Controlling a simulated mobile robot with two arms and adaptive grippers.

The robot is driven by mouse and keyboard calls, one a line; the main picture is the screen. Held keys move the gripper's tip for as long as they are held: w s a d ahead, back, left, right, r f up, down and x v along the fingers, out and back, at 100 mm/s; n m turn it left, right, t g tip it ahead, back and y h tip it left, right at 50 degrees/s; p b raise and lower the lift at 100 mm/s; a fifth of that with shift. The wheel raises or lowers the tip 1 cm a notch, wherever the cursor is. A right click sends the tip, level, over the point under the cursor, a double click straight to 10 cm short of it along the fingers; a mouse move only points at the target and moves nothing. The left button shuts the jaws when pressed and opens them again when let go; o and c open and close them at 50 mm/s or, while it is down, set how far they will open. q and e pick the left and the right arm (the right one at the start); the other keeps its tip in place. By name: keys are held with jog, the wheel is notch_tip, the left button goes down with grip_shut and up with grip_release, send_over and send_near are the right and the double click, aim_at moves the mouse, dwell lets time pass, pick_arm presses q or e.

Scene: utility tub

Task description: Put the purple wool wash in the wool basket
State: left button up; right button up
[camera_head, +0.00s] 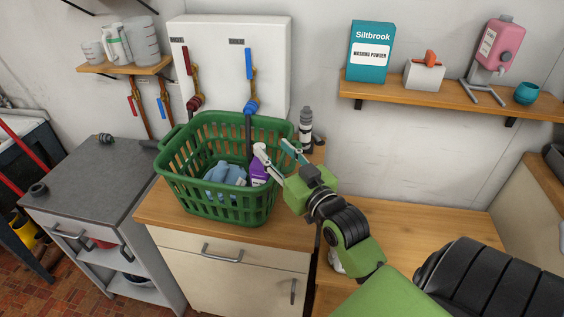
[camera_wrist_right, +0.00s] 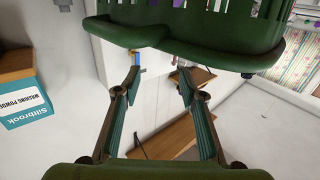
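The green wool basket (camera_head: 208,207) stands on the wooden top of a cabinet. The purple wool wash (camera_head: 258,173), a purple bottle with a white top, is inside it, at the right side beside pale blue cloth (camera_head: 226,174). My right gripper (camera_head: 271,147) is at the basket's right rim, its fingers spread with nothing between them. In the right wrist view the right gripper (camera_wrist_right: 160,75) is also open and empty, with the basket (camera_wrist_right: 190,42) across the top and bits of purple showing through its slots. My left gripper is not in view.
A dark grey bottle (camera_head: 305,127) stands behind the basket's right side. A wall shelf (camera_head: 440,96) at the right holds a washing powder box (camera_head: 370,52) and a pink dispenser (camera_head: 499,45). The wooden counter (camera_head: 420,222) at the right has bare room.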

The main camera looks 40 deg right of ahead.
jog(key=shift+s+a, duration=0.2)
jog(key=shift+s, duration=1.15)
